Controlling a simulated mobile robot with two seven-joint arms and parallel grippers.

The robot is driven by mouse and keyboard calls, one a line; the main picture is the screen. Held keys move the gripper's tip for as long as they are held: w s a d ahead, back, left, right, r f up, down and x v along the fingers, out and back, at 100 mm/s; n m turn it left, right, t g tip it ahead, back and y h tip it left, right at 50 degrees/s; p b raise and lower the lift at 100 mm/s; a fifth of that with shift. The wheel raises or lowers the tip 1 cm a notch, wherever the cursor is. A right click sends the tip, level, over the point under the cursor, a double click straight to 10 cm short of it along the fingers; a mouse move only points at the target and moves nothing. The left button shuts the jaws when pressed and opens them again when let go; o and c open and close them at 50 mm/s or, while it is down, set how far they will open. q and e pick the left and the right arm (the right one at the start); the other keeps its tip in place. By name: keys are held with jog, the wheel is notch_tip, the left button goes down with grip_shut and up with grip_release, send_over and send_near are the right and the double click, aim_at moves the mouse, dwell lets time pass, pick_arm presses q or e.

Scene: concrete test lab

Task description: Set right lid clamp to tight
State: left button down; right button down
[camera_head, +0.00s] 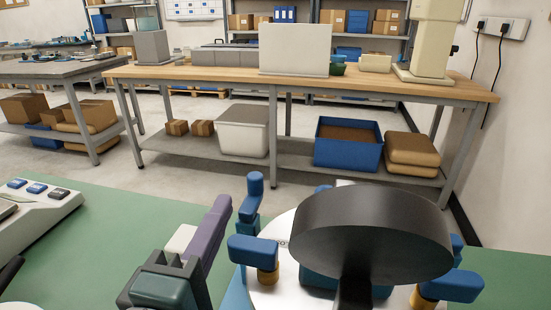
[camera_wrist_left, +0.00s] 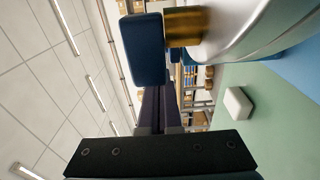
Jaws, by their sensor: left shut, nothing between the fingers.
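A vessel with a pale round lid (camera_head: 275,230) stands at the front. Two blue clamp handles on brass stubs show at its front: the right clamp (camera_head: 455,286) and a left one (camera_head: 252,251). A large black disc on a stem (camera_head: 370,230) hides much of the lid. My left gripper (camera_head: 221,206), with purple fingers, is shut and empty, left of the left clamp and apart from the right one. In the left wrist view, the fingers (camera_wrist_left: 160,95) lie beside a blue handle (camera_wrist_left: 141,50) on a brass stub; contact is unclear. My right gripper is not in view.
A control box with blue buttons (camera_head: 38,208) is at the left of the green worktop (camera_head: 110,235). Other blue posts (camera_head: 250,192) stand around the lid. A white block (camera_wrist_left: 237,105) lies on the green surface. A wooden bench (camera_head: 215,77) stands beyond.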

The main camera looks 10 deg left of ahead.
aim_at(251, 195)
pick_arm(q)
jog(key=w, duration=0.5)
jog(key=shift+w+a, duration=0.1)
jog(key=shift+w, duration=0.25)
